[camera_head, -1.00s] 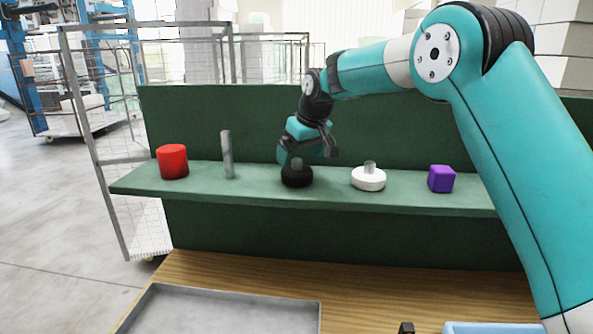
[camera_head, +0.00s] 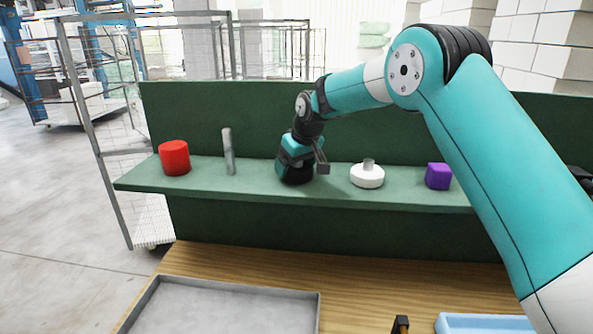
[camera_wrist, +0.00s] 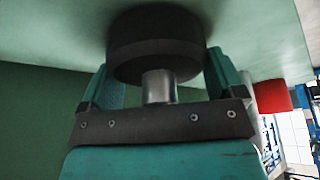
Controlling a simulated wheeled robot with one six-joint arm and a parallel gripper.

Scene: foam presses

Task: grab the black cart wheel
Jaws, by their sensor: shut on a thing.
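The black cart wheel (camera_head: 296,175) sits on the green shelf (camera_head: 245,184), between a grey cylinder and a white wheel. In the wrist view the black wheel (camera_wrist: 155,40) shows with its metal hub (camera_wrist: 159,87) toward my gripper. My gripper (camera_head: 297,165) is down over the wheel, and in the wrist view its teal fingers (camera_wrist: 160,75) are on both sides of it, shut on it. The wheel appears to rest on the shelf still. In the head view my gripper hides the wheel's top and hub.
On the same shelf stand a red cylinder (camera_head: 174,158), a grey upright cylinder (camera_head: 228,152), a white wheel (camera_head: 367,177) and a purple cube (camera_head: 438,176). A green panel rises behind. Below, a grey tray (camera_head: 225,312) and a light-blue tray (camera_head: 485,325) lie on the wooden table.

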